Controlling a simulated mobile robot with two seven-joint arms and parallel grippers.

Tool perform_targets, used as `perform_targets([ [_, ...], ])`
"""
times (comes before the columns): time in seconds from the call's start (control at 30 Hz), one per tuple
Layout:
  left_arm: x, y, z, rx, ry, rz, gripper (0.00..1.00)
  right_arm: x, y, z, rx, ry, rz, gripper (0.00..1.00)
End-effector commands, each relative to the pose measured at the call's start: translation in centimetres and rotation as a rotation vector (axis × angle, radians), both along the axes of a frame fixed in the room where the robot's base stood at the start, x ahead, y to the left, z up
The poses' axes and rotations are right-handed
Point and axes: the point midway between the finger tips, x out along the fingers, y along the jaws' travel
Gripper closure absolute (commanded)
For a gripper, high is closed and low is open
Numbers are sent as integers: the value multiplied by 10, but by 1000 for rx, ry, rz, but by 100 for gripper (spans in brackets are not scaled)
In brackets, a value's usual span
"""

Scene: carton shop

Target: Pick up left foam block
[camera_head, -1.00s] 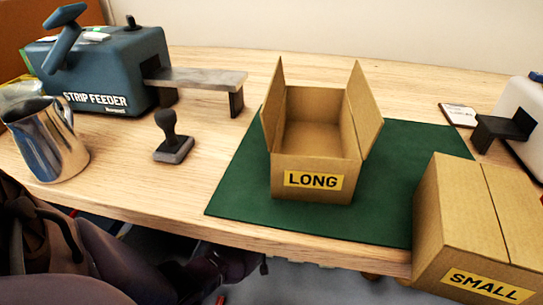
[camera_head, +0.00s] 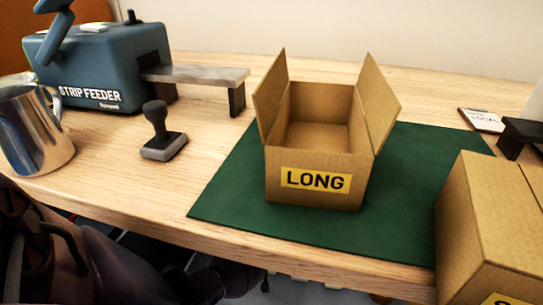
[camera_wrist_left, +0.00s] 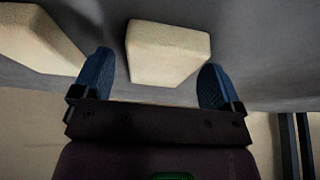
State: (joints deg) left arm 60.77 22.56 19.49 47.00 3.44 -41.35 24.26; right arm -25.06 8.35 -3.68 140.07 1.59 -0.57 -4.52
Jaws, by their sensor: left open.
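Two pale cream foam blocks show in the left wrist view. One block (camera_wrist_left: 168,52) sits ahead of my left gripper (camera_wrist_left: 156,62), between the lines of its two blue fingers. The other block (camera_wrist_left: 38,32) lies to the left, outside the fingers and cut by the frame edge. My left gripper is open and empty. I cannot tell whether the fingertips reach down beside the middle block. No foam block shows in the head view, where dark links of my left arm fill the lower left. My right gripper is not in view.
An open carton marked LONG (camera_head: 314,183) stands empty on a green mat (camera_head: 235,195). A closed carton marked SMALL (camera_head: 490,215) is at the right. A strip feeder (camera_head: 100,65), hand stamp (camera_head: 160,135) and metal jug (camera_head: 35,130) stand left. A dark grey surface (camera_wrist_left: 260,45) surrounds the blocks.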

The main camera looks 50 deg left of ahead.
Motion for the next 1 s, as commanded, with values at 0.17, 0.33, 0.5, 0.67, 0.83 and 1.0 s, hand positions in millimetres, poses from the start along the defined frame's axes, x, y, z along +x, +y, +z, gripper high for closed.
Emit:
perform_targets([
  [0.17, 1, 0, 1, 1, -1, 0, 19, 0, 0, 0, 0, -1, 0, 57],
  [0.33, 0, 0, 1, 1, -1, 0, 45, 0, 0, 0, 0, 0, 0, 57],
  [0.5, 0, 0, 1, 1, -1, 0, 61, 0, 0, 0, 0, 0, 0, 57],
  [0.67, 0, 0, 1, 1, -1, 0, 61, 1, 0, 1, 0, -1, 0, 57],
  [0.83, 3, 0, 15, 0, -7, 0, 61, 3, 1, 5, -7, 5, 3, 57],
  [1.0, 7, 0, 45, 0, -14, -1, 61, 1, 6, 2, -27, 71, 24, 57],
])
